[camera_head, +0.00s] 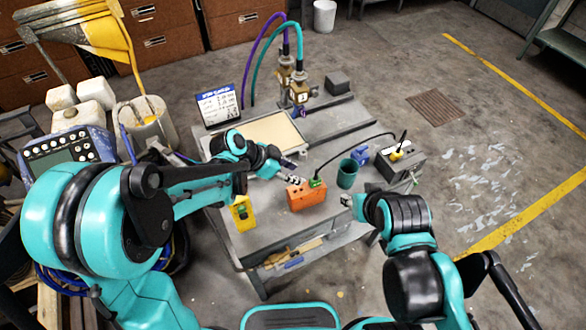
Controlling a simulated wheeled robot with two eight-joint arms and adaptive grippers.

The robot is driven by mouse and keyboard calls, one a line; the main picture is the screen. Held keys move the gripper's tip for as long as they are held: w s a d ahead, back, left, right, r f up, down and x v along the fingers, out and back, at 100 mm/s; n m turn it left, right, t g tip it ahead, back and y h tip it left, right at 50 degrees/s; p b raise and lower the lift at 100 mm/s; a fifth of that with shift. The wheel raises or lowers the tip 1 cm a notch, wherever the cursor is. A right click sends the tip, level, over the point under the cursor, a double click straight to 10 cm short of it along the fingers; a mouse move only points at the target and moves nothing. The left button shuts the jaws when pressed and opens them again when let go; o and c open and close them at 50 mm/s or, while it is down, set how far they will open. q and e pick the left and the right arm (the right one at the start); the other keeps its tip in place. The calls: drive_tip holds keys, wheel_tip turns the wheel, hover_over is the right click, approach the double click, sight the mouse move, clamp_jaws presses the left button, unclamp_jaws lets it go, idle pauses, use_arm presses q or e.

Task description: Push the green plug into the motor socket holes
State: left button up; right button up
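A small green plug (316,183) shows at the top right end of an orange box (306,197) on the workbench. A black cable arcs from the plug to a dark grey box (403,164) on the right. I cannot tell which part holds the motor socket holes, or whether the plug sits in holes or only rests on the box. My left gripper (290,166) is behind and left of the orange box, apart from the plug; its fingers are too small to read. My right gripper (347,200) is right of the orange box, its fingers mostly hidden by its arm.
A dark green cup (347,173) and a blue item (360,155) stand right of the orange box. A yellow block (242,213) stands at the bench's left edge. A shallow tray (262,143) and fittings with purple and teal hoses (299,85) are at the back.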

sight(312, 180)
use_arm(q)
drive_tip(key=b+x, duration=0.5)
drive_tip(key=x, duration=0.3)
drive_tip(key=shift+f, duration=0.2)
drive_tip(key=shift+b+x, duration=0.6)
drive_tip(key=shift+x, duration=0.3)
drive_tip(key=shift+r, duration=0.1)
clamp_jaws()
